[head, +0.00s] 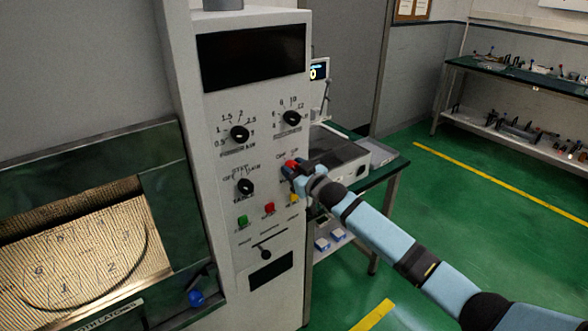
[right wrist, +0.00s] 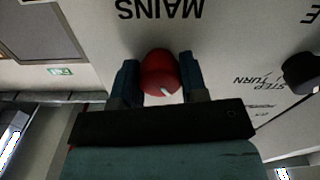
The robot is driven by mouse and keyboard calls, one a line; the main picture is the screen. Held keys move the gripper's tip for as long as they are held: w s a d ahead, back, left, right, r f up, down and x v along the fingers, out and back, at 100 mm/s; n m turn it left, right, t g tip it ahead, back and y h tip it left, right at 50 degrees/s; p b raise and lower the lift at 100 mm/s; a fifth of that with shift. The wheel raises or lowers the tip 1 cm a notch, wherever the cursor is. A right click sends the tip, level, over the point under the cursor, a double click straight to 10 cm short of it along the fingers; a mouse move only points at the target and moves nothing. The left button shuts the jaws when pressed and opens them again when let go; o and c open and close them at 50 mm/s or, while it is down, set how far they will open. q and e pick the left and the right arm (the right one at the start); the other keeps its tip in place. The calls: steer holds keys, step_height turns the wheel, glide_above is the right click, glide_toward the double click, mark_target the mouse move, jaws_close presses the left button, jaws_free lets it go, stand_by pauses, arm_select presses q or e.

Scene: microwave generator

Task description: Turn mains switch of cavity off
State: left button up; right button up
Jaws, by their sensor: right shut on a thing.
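The mains switch is a round red knob with a white mark on the front panel of the white cabinet (head: 222,110). In the right wrist view the red mains knob (right wrist: 160,73) sits by the label MAINS, which appears upside down. My right gripper (head: 293,165) is at the panel, its two blue fingers on both sides of the knob and shut on it; the fingers also show in the right wrist view (right wrist: 157,80). My left gripper is not in view.
Black knobs (head: 240,133) (head: 291,118) and a step/turn knob (head: 245,187) are on the same panel. Green (head: 243,220), red (head: 269,208) and yellow (head: 293,197) buttons are below. A green-topped table with a device (head: 340,158) stands right behind the cabinet.

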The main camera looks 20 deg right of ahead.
steer(key=o, duration=0.9)
steer(key=shift+o, duration=0.2)
steer(key=shift+s, duration=0.1)
steer(key=b+v, duration=0.1)
steer(key=v, duration=1.2)
steer(key=shift+s, duration=0.35)
steer(key=shift+d, duration=0.1)
steer(key=s+a+f+m+g+h+p, duration=0.1)
steer(key=s+a+f+g+p, duration=0.3)
steer(key=s+f, duration=0.8)
steer(key=s+a+f+m+g+h+p, duration=0.1)
steer(key=s+f, duration=0.3)
steer(key=s, duration=0.7)
steer(key=s+a+f+m+g+h+p, duration=0.1)
steer(key=s+f, duration=0.4)
steer(key=s, duration=0.6)
steer(key=shift+s+a+f, duration=0.3)
steer(key=shift+a, duration=0.55)
